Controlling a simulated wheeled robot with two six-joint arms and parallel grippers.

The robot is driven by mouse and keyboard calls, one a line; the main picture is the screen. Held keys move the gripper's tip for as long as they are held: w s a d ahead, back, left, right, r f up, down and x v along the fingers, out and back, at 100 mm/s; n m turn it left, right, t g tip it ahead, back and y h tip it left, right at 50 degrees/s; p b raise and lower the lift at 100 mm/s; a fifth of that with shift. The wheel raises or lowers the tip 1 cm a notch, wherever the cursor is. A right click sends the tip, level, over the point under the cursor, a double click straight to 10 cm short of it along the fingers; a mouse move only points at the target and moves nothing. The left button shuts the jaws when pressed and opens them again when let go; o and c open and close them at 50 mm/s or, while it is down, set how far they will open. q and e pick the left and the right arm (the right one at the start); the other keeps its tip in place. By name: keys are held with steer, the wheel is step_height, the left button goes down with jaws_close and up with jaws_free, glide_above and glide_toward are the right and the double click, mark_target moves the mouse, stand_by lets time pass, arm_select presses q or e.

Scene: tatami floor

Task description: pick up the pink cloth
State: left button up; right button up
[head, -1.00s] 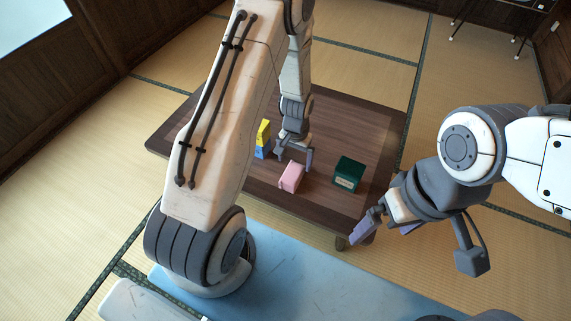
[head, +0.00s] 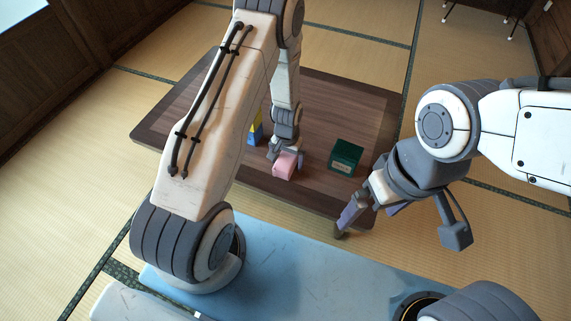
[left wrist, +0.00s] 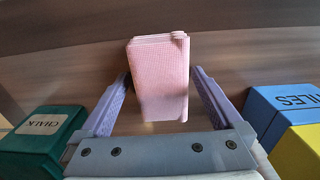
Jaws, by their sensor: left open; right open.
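The pink cloth (head: 285,166) is a folded block on the low wooden table (head: 325,95). In the left wrist view the cloth (left wrist: 159,82) lies between the two fingers, with a gap on each side. My left gripper (head: 285,158) is open and reaches down over the cloth from behind; its fingers are partly hidden in the head view. In the left wrist view my left gripper (left wrist: 160,100) shows both fingers spread. My right gripper (head: 366,212) is open and empty, near the table's front right corner, away from the cloth.
A green chalk box (head: 346,157) stands right of the cloth, and shows at the left wrist view's lower left (left wrist: 45,135). A blue and yellow box (head: 255,130) stands left of it, partly behind my arm, and at the wrist view's right (left wrist: 280,112). The table's back right is clear.

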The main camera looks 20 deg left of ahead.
mark_target(287, 159)
arm_select(q)
steer(key=c, duration=1.3)
steer(key=shift+r, duration=0.15)
step_height(287, 159, up, 4)
steer(key=shift+f+p, duration=0.1)
steer(key=shift+p, duration=1)
steer(key=shift+s+d+r+p, duration=0.6)
steer(key=shift+s+d+r, duration=0.6)
steer(key=shift+d, duration=0.3)
steer(key=shift+s+d+r+p, duration=0.65)
steer(key=shift+s+d+r, duration=0.55)
steer(key=shift+d, duration=0.35)
steer(key=shift+s+d+r+p, duration=0.6)
steer(key=shift+s+d+r, duration=0.6)
steer(key=shift+d, duration=0.3)
steer(key=shift+f, duration=0.1)
